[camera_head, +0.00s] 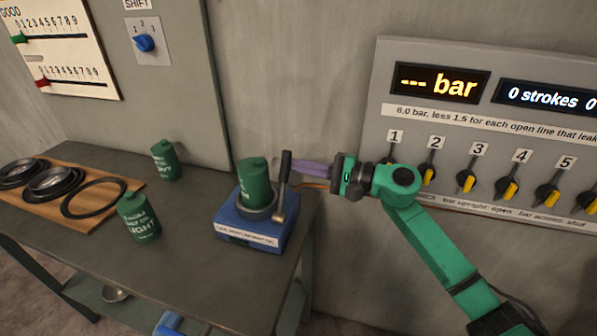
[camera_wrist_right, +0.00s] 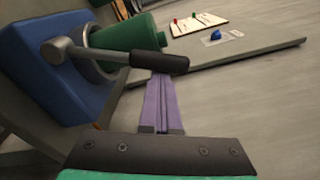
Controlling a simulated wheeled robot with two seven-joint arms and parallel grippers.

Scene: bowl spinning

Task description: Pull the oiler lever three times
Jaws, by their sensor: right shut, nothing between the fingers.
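The oiler is a blue block (camera_head: 262,225) with a green can (camera_head: 252,180) standing in its round seat, on the table near its right edge. Its lever (camera_head: 286,170) has a black grip and stands roughly upright on the block's right side. In the right wrist view the black lever grip (camera_wrist_right: 158,62) crosses just beyond my fingertips. My right gripper (camera_head: 292,166) has purple fingers and comes from the right with its tips at the lever grip. The fingers are closed together with nothing between them (camera_wrist_right: 160,80). Whether they touch the grip is unclear. My left gripper is not in view.
Two green cans (camera_head: 165,160) (camera_head: 138,217) stand on the table left of the oiler. A wooden board (camera_head: 35,197) holds black rings. The wall panel (camera_head: 440,85) reads "--- bar" and "0 strokes", above several black-and-yellow knobs. The front of the table (camera_head: 195,265) is clear.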

